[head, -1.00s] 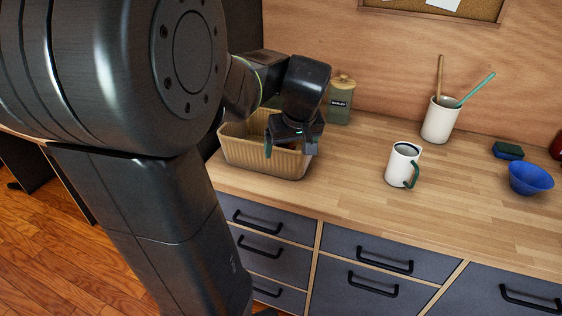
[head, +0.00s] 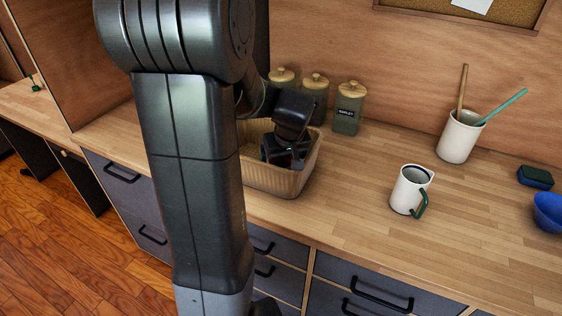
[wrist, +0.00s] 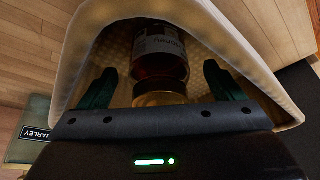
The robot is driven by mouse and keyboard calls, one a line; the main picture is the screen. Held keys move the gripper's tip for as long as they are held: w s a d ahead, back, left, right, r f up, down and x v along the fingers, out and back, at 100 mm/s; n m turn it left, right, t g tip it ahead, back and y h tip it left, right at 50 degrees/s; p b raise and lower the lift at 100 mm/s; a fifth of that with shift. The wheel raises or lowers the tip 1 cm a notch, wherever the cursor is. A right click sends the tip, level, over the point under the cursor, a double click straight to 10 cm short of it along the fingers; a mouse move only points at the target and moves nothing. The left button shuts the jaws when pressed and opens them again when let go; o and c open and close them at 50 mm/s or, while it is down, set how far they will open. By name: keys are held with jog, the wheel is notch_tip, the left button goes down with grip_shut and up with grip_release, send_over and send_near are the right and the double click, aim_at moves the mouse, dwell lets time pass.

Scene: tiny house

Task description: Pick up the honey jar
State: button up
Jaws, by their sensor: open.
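The honey jar (wrist: 158,62) shows in the wrist view, amber with a white label and a yellowish lid. It is inside the tan ribbed basket (head: 284,180) on the counter. My gripper (wrist: 160,85) is open over the basket, with one dark green finger on each side of the jar's lid end. The fingers look apart from the jar, though contact cannot be told for sure. In the head view my gripper (head: 284,158) reaches down into the basket, and the jar is hidden there.
Several green canisters with wooden lids, one a barley canister (head: 348,108), stand behind the basket. A white mug (head: 408,190), a utensil crock (head: 459,137), a sponge (head: 535,177) and a blue bowl (head: 549,212) stand to the right. The counter between basket and mug is clear.

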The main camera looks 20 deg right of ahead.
aim_at(281, 162)
jog(key=shift+x, duration=1.6)
jog(key=shift+w+d, duration=0.1)
jog(key=shift+r, duration=0.1)
jog(key=c, duration=1.4)
